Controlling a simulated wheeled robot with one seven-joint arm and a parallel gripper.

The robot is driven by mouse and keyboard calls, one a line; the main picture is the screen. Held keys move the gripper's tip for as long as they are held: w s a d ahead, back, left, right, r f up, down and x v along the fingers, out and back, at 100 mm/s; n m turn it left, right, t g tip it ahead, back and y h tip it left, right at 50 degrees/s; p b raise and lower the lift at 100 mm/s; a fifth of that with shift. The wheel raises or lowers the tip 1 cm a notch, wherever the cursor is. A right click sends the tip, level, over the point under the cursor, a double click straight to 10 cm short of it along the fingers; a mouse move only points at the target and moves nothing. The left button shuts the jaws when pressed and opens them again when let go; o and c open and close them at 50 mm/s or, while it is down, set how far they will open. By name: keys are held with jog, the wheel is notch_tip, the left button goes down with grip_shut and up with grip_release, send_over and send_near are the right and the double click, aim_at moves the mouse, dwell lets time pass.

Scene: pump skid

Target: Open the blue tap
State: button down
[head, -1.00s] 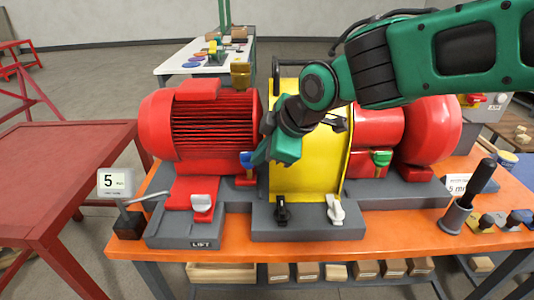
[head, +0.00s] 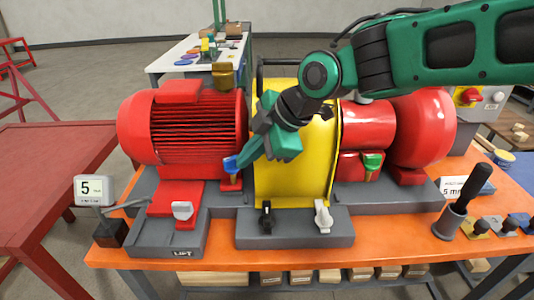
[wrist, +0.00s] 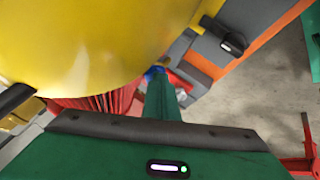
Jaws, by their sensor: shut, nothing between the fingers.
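The blue tap (head: 230,164) sits low between the red motor and the yellow guard, on a short red fitting. Its handle looks slanted. My gripper (head: 242,165) reaches down in front of the yellow guard, with its fingertips right beside the tap, on its right. The fingers are shut with nothing between them. In the wrist view a bit of the blue tap (wrist: 154,71) shows just past the tip of the green fingers (wrist: 160,92), which hide the rest. I cannot tell whether fingers and tap touch.
The yellow guard (head: 296,175) stands close behind my gripper. The red motor (head: 198,125) is at its left. A green tap (head: 372,162) is further right. Black (head: 265,215) and white (head: 323,216) levers stand on the base in front.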

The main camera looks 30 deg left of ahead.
jog(key=shift+w, duration=0.5)
jog(key=shift+d, duration=0.2)
dwell(0.4)
jog(key=d, duration=0.3)
jog(key=shift+s+d, duration=0.25)
jog(key=shift+s, duration=0.1)
jog(key=w+d+r, duration=0.2)
jog(key=d+r, duration=0.3)
jog(key=r, duration=0.3)
jog(key=shift+w+d, duration=0.3)
